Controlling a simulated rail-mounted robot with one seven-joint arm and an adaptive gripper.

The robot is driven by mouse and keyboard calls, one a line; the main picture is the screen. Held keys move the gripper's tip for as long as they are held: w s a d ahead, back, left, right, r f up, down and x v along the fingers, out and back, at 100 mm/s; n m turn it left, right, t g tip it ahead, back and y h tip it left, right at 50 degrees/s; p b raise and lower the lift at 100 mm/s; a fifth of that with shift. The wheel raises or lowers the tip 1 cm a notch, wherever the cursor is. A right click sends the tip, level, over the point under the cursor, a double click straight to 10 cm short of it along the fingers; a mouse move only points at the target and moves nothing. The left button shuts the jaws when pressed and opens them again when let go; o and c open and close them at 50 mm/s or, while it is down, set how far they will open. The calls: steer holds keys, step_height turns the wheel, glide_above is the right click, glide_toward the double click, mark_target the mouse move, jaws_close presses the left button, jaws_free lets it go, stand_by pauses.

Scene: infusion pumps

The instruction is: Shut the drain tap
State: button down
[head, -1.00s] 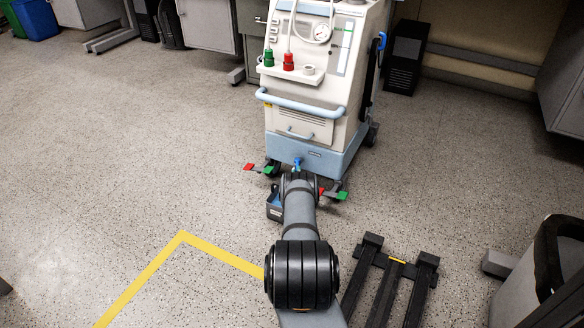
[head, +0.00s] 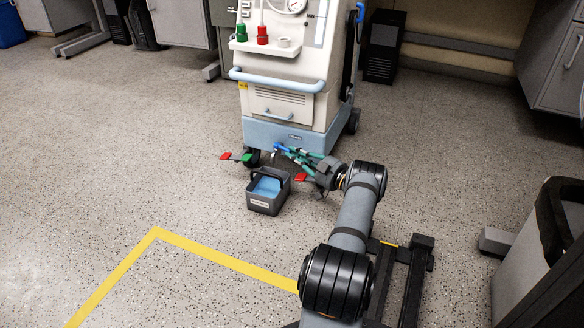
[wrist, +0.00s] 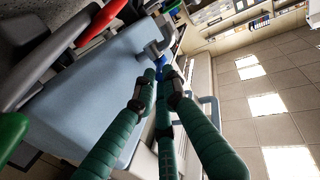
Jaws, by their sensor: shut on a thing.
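The drain tap's blue handle (head: 279,147) is at the low front of the white and light-blue machine (head: 283,132). My gripper (head: 284,150) reaches it from the right, with its teal fingers closed about the blue handle. In the wrist view the fingertips of my gripper (wrist: 161,84) come together on a small blue part (wrist: 159,70), beside a grey pipe-like fitting (wrist: 154,49). The fingers hide most of the handle, so its exact angle cannot be told. A dark grey bin with blue inside (head: 265,200) stands on the floor below and in front of the tap.
Red (head: 225,156) and green (head: 247,157) pedals stick out low at the machine's left, and another red pedal (head: 300,177) is under my gripper. A yellow line (head: 225,260) marks the floor. A grey waste bin (head: 535,250) stands at right. The left floor is clear.

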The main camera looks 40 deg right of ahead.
steer(key=shift+w+d+r+n+y+b, duration=0.15)
steer(key=shift+w+n+y+b, duration=0.1)
steer(key=shift+n+y+b, duration=0.35)
steer(key=c, duration=1.8)
jaws_free()
steer(key=shift+s, duration=0.1)
steer(key=shift+d, duration=0.1)
steer(key=s, duration=0.4)
steer(key=s+d, duration=0.1)
steer(key=s, duration=0.3)
steer(key=s+d, duration=0.1)
steer(key=s, duration=0.2)
steer(key=shift+s, duration=0.4)
